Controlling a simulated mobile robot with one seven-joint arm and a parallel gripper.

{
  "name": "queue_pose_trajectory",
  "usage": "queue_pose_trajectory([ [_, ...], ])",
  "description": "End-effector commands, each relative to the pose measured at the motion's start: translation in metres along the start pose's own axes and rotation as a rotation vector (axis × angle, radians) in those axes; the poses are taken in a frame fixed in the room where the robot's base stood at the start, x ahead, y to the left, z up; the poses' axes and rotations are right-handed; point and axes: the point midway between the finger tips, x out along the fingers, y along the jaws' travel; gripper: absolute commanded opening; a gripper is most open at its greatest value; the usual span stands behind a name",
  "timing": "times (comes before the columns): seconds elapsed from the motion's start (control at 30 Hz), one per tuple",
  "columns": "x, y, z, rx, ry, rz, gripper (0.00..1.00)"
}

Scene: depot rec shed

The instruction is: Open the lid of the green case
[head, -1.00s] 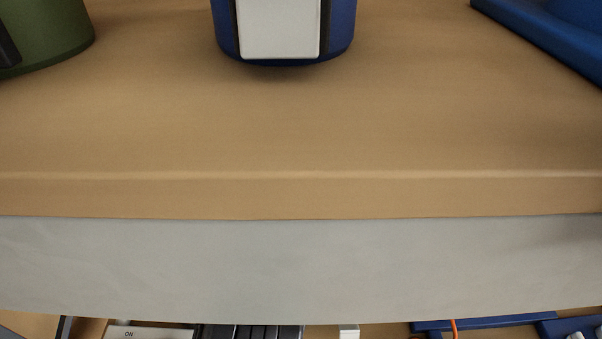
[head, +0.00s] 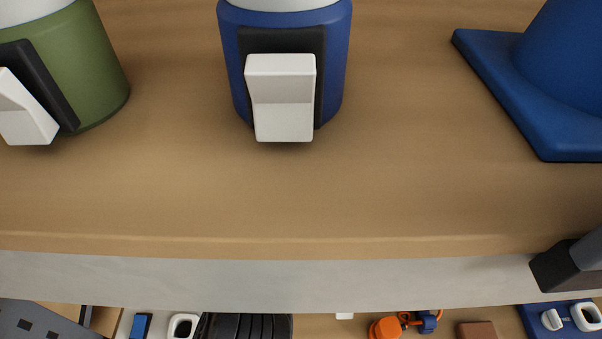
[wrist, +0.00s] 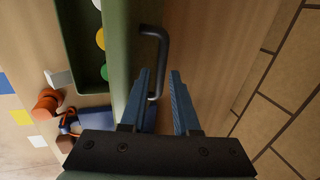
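The green case (wrist: 119,50) shows in the wrist view at left of my gripper. Its inside is visible, with yellow and green round things and a white one in it, so it is at least partly uncovered. I cannot tell which green part is the lid. A dark bar handle (wrist: 164,60) sticks out on the right side of the green panel. My gripper (wrist: 161,70) is open, its two blue fingers apart. The handle's lower end shows between the fingers; I cannot tell whether they touch it. I cannot make out the case in the head view.
The head view shows a wooden top (head: 400,200) with a green canister (head: 95,70), a blue canister (head: 335,60) and a blue cone base (head: 500,80). Below its edge lie small items, including an orange one (head: 385,328). A brick-patterned surface (wrist: 285,90) is right in the wrist view.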

Motion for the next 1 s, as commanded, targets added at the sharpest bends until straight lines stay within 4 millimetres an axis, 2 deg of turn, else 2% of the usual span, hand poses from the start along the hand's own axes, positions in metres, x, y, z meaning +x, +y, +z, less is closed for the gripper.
queue_pose_trajectory([
  [0.23,0.016,-0.001,0.0,0.001,0.0,-0.002,0.3],
  [0.57,0.019,-0.001,0.0,0.001,0.0,-0.002,0.3],
  [0.73,0.019,-0.001,0.0,0.001,0.0,-0.002,0.03],
  [0.77,0.019,-0.001,0.0,0.001,0.0,-0.002,0.0],
  [1.0,0.018,-0.001,0.0,0.0,0.0,-0.002,0.0],
])
